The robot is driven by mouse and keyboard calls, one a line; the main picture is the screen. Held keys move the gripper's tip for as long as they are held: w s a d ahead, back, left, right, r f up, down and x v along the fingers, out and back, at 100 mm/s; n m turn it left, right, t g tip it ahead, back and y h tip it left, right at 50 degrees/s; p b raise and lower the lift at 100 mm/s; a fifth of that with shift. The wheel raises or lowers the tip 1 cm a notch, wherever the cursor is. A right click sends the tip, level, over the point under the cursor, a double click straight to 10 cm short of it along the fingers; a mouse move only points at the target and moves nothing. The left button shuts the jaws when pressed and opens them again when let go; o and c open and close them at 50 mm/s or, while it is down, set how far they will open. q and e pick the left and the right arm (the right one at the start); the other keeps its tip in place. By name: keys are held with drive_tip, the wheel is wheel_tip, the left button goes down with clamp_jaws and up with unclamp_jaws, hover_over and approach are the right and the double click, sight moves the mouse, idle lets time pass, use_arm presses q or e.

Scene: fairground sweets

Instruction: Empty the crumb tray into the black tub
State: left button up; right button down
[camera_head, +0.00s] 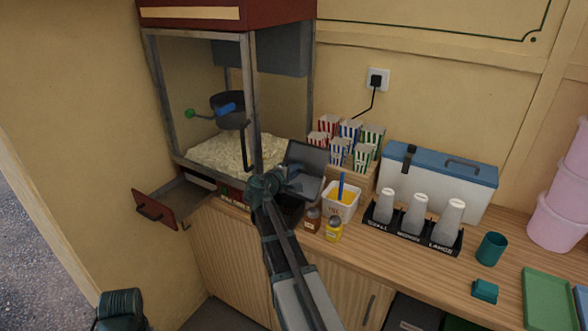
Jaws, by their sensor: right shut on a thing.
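My right gripper (283,184) is shut on a dark grey tray (309,158), which looks like the crumb tray. The tray is tilted steeply, its flat inner face turned towards me, and I see no crumbs on it. Below it a black tub (291,213) stands on the counter, partly hidden by my right arm. I cannot see inside the tub. A red-fronted drawer (155,208) with a black handle is pulled out at the left under the popcorn machine. Part of my left arm shows at the bottom left; its fingers are out of view.
The popcorn machine (249,100) holds a heap of popcorn. Right of the tub stand two small jars (333,230), a white container (342,204) and striped cartons (340,152).

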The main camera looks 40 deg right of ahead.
drive_tip(key=s+a+r+g+y+p, duration=0.2)
drive_tip(key=a+y+p, duration=0.3)
drive_tip(key=a+p, duration=0.3)
drive_tip(key=s+a+r+g+y+p, duration=0.2)
drive_tip(key=s+a+r+y+p, duration=0.2)
drive_tip(key=a+p, duration=0.5)
drive_tip(key=shift+s+a+y+p, duration=0.25)
drive_tip(key=shift+s+y+p, duration=0.45)
drive_tip(key=shift+p, duration=1.45)
drive_tip(key=shift+w, duration=0.1)
